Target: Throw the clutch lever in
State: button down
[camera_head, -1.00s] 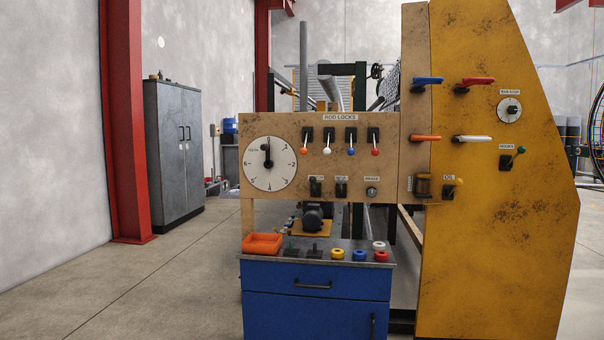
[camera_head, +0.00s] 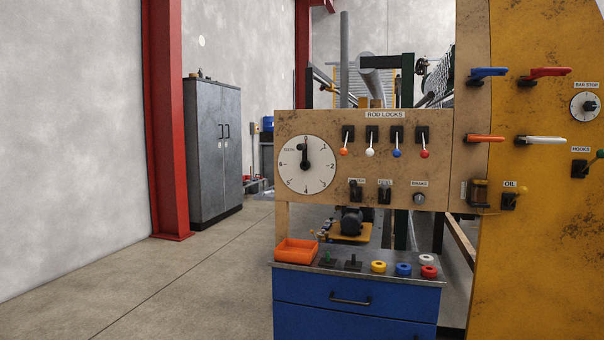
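No label that I can read says clutch, so I cannot tell which lever is the clutch lever. The machine's yellow side panel (camera_head: 535,240) carries a blue-handled lever (camera_head: 487,72), a red one (camera_head: 549,72), an orange one (camera_head: 484,138) and a white one (camera_head: 544,140). A green-knobbed lever (camera_head: 588,165) at the right edge is labelled HOOKS, and a yellow-tipped lever (camera_head: 512,199) is labelled OIL. Two small dark switches (camera_head: 356,191) (camera_head: 384,191) on the tan panel have labels too small to read. My gripper is in no view.
The tan panel (camera_head: 330,118) also holds a numbered dial (camera_head: 307,165) and several ROD LOCKS levers (camera_head: 397,150). A blue bench (camera_head: 355,310) with an orange tray (camera_head: 297,251) and coloured rings stands below it. A grey cabinet (camera_head: 212,160) and red column (camera_head: 165,120) stand left. Floor at front left is clear.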

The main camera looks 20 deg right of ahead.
aim_at(353, 184)
jog(key=u, duration=0.15)
jog(key=i, duration=0.85)
jog(key=z, duration=0.7)
jog(key=i, duration=0.75)
jog(key=z, duration=0.75)
